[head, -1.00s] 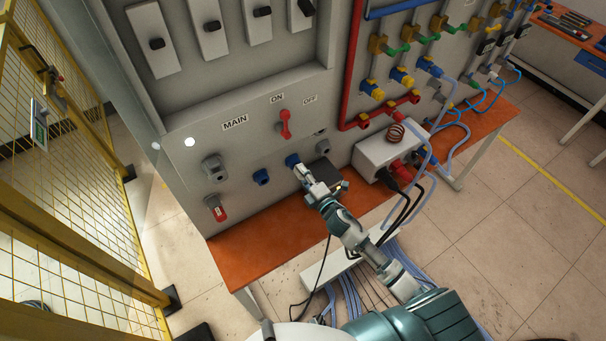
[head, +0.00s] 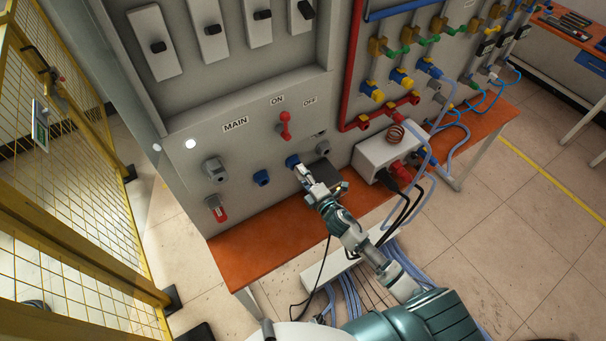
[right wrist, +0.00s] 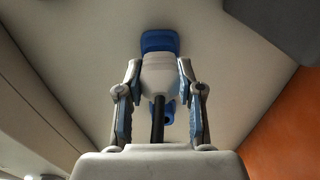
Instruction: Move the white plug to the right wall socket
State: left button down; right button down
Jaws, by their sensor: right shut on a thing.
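The white plug (right wrist: 158,75) sits between the fingers of my right gripper (right wrist: 160,100) in the right wrist view, with its black cable running back toward the wrist. The gripper is shut on it. The plug's front meets the right blue wall socket (right wrist: 160,41); how deep it sits cannot be told. In the head view my right gripper (head: 303,174) is at the right blue socket (head: 292,161), and hides most of the plug. The left blue socket (head: 262,177) is empty in the head view. My left gripper is not in view.
An orange bench (head: 245,247) runs below the panel. A dark box (head: 325,173) stands close behind my right gripper. A white box (head: 380,152) with a copper coil and cables is to the right. A red switch (head: 285,125) is above the sockets.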

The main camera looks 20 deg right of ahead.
dwell(0.5)
jog(key=shift+w+a, duration=0.1)
jog(key=shift+w, duration=0.5)
dwell(0.3)
jog(key=c, duration=0.7)
grip_release()
jog(key=shift+o, duration=0.2)
jog(key=shift+s, duration=0.1)
jog(key=s+d, duration=0.2)
jog(key=s, duration=0.9)
jog(key=shift+s+d, duration=0.2)
jog(key=shift+s, duration=0.1)
jog(key=shift+f, duration=0.1)
